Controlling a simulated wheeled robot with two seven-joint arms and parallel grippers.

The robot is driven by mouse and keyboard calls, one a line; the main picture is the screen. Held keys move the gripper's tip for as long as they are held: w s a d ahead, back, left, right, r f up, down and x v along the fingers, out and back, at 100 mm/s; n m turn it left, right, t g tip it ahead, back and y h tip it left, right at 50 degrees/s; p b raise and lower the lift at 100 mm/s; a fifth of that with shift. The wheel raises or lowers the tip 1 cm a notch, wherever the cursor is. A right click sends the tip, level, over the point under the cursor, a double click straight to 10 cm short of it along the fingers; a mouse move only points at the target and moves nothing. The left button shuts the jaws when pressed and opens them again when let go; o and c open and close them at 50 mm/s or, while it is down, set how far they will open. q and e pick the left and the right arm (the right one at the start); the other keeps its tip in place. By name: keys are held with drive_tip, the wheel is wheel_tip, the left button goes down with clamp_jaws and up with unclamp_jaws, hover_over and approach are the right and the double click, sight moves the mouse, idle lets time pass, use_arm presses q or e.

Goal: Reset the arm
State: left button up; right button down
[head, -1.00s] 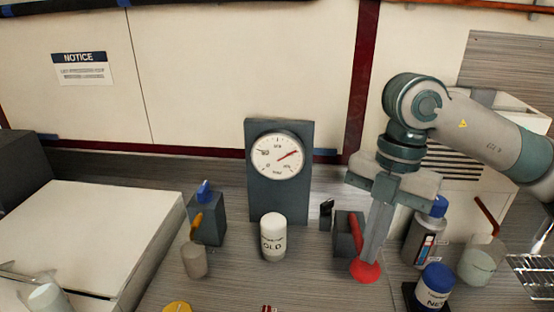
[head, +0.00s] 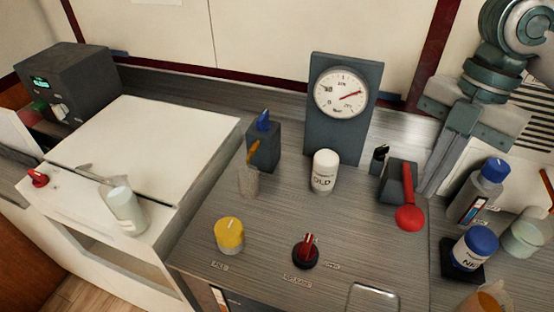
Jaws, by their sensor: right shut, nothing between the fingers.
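My right gripper (head: 432,188) points down at the right of the head view, with its fingers together and nothing seen between them. It is just right of a dark box (head: 394,178) with a red lever ending in a round red knob (head: 409,218). The lever slopes down toward the front. A gap shows between fingers and knob, but I cannot tell whether the fingers touch the box. My left gripper is not in view.
A gauge (head: 341,93) stands behind a white "OLD" jar (head: 324,172). A yellow-capped jar (head: 229,235) and a red-handled switch (head: 306,250) are in front. Blue-capped bottles (head: 475,248) crowd the right. A white bench (head: 150,140) is left. Counter between jar and knob is clear.

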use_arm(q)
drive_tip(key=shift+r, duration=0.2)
use_arm(e)
drive_tip(key=shift+r, duration=0.3)
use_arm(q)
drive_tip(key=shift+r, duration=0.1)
